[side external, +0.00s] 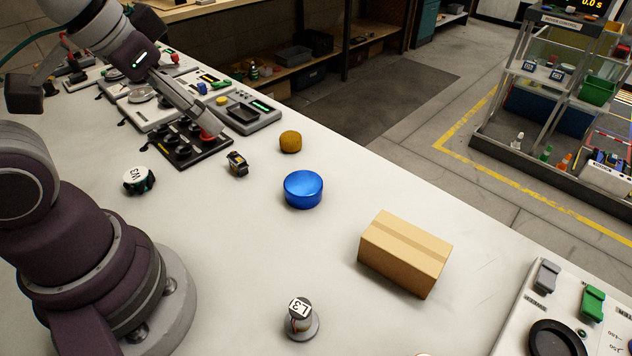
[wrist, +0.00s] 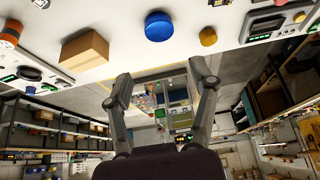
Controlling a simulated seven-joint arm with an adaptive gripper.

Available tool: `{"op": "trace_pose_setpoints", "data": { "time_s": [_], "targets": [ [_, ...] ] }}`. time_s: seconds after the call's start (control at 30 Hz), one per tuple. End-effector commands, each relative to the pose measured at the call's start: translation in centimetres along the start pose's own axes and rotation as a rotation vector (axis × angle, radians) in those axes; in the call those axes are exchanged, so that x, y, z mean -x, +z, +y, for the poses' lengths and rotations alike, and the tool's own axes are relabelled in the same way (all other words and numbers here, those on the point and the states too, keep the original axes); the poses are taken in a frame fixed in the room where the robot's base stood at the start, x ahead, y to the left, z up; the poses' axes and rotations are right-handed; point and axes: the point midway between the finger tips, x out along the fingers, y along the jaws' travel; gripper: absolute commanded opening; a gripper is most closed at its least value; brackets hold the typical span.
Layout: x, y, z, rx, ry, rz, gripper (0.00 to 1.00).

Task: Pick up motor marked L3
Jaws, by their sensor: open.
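The motor marked L3 (side external: 300,318) stands upright on the white bench at the bottom of the side external view.
Another motor, marked W3 (side external: 138,179), is at left. A white panel (side external: 510,318) fills the right corner. Bench around L3 is clear.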

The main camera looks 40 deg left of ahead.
Motion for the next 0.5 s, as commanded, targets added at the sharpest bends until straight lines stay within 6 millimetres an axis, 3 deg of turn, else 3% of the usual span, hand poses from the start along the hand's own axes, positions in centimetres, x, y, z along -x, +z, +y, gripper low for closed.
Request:
{"op": "trace_pose_setpoints", "data": {
  "time_s": [0.17, 0.27, 0.4, 0.5],
  "targets": [
    [0.0, 0.0, 0.1, -0.005, 0.001, -0.002, 0.59],
    [-0.6, -0.3, 1.3, -0.119, 0.032, -0.045, 0.59],
    [-2.8, -0.4, 6.4, -0.562, 0.143, -0.181, 0.59],
    [-4.7, 0.9, 10.9, -0.918, 0.229, -0.270, 0.59]
  ]
}}
